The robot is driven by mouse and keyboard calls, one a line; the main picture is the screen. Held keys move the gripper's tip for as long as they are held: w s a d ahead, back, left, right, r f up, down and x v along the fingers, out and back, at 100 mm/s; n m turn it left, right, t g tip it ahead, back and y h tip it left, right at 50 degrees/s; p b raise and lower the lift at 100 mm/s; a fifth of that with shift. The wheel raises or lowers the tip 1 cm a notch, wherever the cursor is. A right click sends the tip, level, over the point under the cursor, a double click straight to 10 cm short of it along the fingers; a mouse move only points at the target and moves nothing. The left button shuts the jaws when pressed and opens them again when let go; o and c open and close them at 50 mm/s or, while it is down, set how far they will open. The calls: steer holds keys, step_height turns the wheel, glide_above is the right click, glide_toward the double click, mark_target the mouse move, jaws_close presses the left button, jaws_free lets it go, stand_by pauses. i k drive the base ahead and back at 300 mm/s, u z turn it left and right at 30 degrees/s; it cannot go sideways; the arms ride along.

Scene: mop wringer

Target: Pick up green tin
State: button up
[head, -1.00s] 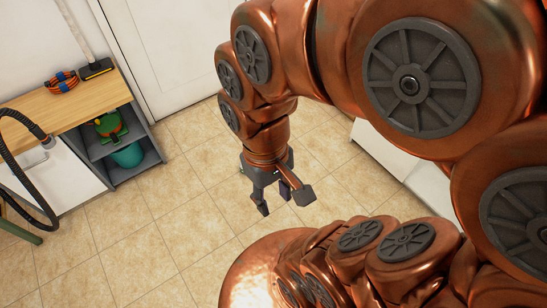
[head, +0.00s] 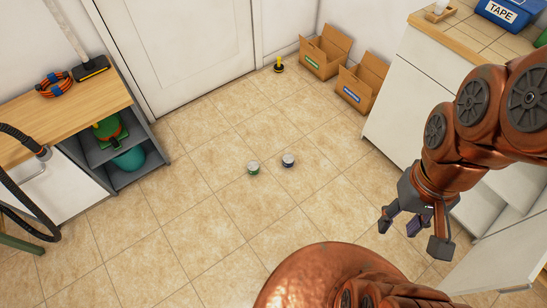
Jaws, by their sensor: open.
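The green tin (head: 253,168) stands on the tiled floor near the middle of the head view, with a pale lid and a green side. A similar tin with a dark blue side (head: 288,161) stands just to its right, a small gap apart. My gripper (head: 413,226) is open and empty at the right of the view, pointing down, well to the right of both tins. Nothing hides the green tin.
Two open cardboard boxes (head: 325,52) (head: 362,82) stand by the back wall, with a small yellow and black object (head: 279,65) on the floor beside them. A wooden-topped bench with shelves (head: 95,105) is at left, a white counter (head: 425,85) at right. Floor around the tins is clear.

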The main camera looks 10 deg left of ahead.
mark_target(253, 166)
steer(key=i, duration=1.15)
steer(key=u, duration=2.3)
